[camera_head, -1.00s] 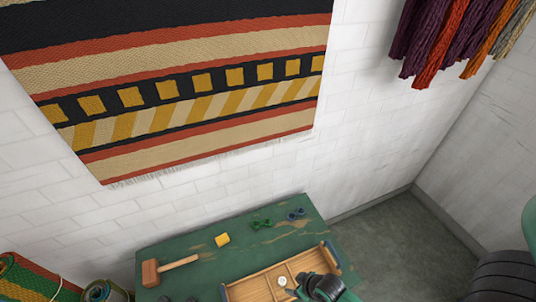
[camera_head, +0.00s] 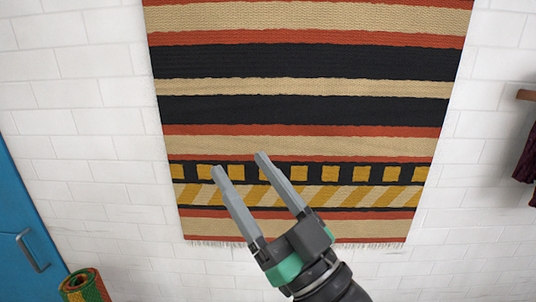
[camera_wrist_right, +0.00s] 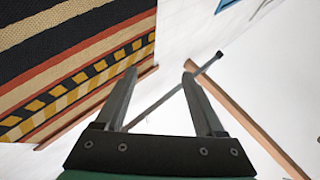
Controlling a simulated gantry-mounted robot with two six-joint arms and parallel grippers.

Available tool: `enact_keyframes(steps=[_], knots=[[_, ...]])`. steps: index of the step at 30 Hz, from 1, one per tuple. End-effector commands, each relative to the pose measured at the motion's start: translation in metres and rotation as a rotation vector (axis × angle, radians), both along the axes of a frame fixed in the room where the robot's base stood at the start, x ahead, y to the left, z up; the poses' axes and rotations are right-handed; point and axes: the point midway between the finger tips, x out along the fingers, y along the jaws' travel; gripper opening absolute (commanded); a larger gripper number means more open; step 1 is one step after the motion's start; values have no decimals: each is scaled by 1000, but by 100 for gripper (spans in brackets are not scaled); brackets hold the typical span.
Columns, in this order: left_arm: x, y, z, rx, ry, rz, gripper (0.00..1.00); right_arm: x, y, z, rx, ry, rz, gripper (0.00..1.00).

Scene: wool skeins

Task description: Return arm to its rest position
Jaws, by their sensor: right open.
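My right gripper (camera_head: 240,165) is raised in front of the wall in the head view. Its two grey fingers are spread apart, pointing up and to the left, with nothing between them. In the right wrist view the fingers (camera_wrist_right: 158,75) also stand apart and empty. My left gripper does not show in either view.
A striped woven rug (camera_head: 300,100) hangs on the white brick wall (camera_head: 90,110). A blue door (camera_head: 20,220) is at the left, with a rolled rug (camera_head: 85,286) beside it. Dark yarn (camera_head: 526,160) hangs at the right edge. A wooden beam (camera_wrist_right: 240,120) crosses the wrist view.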

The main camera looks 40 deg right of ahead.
Motion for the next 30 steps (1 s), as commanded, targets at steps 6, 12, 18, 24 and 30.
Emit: enact_keyframes(steps=[6, 12, 18, 24, 30], knots=[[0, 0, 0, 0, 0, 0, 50, -61, 23, 79, 11, -235, 61, 71], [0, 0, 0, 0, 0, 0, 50, -63, 24, 82, 11, -243, 63, 71], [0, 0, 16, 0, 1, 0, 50, -63, 23, 98, 11, -241, 62, 71], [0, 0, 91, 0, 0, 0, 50, -62, 23, 172, 11, -240, 61, 71], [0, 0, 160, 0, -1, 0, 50, -62, 23, 241, 11, -240, 61, 71]])
